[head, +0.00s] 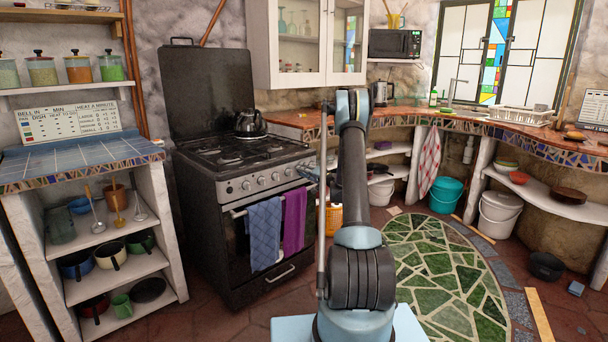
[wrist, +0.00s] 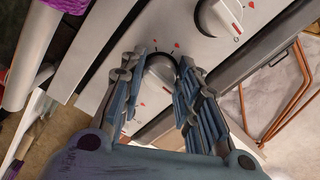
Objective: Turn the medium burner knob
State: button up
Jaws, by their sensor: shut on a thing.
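The stove (head: 232,240) has a grey front panel with a row of knobs (head: 261,181). My gripper (head: 309,173) is at the right end of this row in the head view, and my arm hides part of it. In the wrist view, a round pale knob (wrist: 160,73) sits between the two fingers of my gripper (wrist: 158,68), and they are shut on its sides. Red marks show on the panel around it. A second knob (wrist: 220,15) with a red mark is beyond the fingers, untouched. I cannot tell from labels which burner the held knob serves.
A blue towel (head: 264,233) and a purple towel (head: 294,225) hang on the oven handle below the knobs. A kettle (head: 249,123) stands on the stovetop. The mosaic counter (head: 400,123) begins right of the stove. Floor around the green mosaic rug (head: 440,275) is mostly clear.

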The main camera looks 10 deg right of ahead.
jog(key=shift+w+d, duration=0.1)
jog(key=shift+d, duration=0.15)
jog(key=o, duration=1)
jog(key=shift+f, duration=0.15)
jog(key=shift+c, duration=0.2)
jog(key=shift+o, duration=0.5)
jog(key=shift+a, duration=0.1)
jog(key=v, duration=1.2)
jog(key=shift+a, duration=0.1)
